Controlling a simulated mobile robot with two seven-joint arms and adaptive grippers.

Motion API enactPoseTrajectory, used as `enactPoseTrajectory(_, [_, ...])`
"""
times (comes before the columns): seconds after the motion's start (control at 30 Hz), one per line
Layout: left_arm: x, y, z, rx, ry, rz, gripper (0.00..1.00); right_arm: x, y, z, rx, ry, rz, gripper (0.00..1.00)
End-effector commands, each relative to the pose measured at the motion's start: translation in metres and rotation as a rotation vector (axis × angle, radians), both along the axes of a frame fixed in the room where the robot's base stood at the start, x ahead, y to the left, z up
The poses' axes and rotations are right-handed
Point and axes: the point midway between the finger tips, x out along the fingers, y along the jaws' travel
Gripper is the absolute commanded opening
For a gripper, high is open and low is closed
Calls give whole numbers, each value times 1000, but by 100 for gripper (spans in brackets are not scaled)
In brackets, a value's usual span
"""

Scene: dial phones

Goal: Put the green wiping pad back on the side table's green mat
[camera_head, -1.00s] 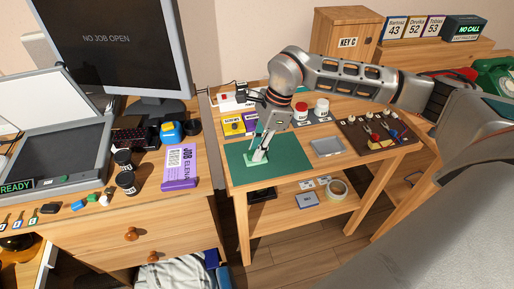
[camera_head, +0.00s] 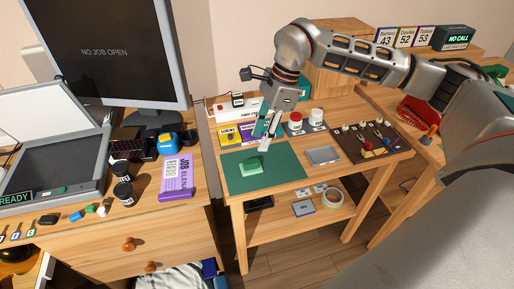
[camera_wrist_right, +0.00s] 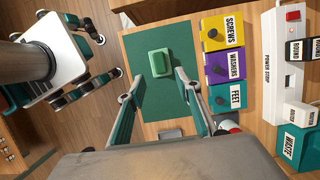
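The green wiping pad (camera_head: 251,167) lies on the green mat (camera_head: 285,178) of the side table. In the right wrist view the pad (camera_wrist_right: 161,62) rests wholly on the mat (camera_wrist_right: 150,105), near one end. My right gripper (camera_head: 268,146) is above the mat, up and to the right of the pad. In the right wrist view its two fingers (camera_wrist_right: 157,85) stand wide apart with nothing between them, clear of the pad. My left gripper, with an open gap between its dark fingertips, seems to show in the right wrist view (camera_wrist_right: 112,72) over the floor.
Yellow, purple and teal bins (camera_wrist_right: 222,62) line the mat's back edge. A white power strip (camera_head: 232,107) stands behind them. A grey tray (camera_head: 322,155) and a dark tool board (camera_head: 370,143) lie right of the mat. A purple job box (camera_head: 176,178) sits on the desk.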

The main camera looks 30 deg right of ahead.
Motion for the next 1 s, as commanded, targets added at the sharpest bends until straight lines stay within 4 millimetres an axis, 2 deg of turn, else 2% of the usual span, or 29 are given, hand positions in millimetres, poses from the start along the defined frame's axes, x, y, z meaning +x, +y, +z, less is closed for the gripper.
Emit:
enactPoseTrajectory(0.03, [-1, -1, 0, -2, 2, -1, 32, 0, -3, 10, 0, -4, 0, 34])
enactPoseTrajectory(0.1, [-3, -1, -2, -2, 7, -1, 32, -1, -5, 18, 0, -2, -1, 34])
enactPoseTrajectory(0.27, [-8, -2, -4, -4, 18, -2, 32, -2, -9, 28, 0, -1, 1, 34])
enactPoseTrajectory(0.63, [-9, -2, -4, -5, 18, -2, 32, -2, -9, 29, 0, 1, 1, 34])
enactPoseTrajectory(1.0, [4, 0, 4, -3, -7, 2, 32, -3, -9, 29, 0, 1, 0, 34])
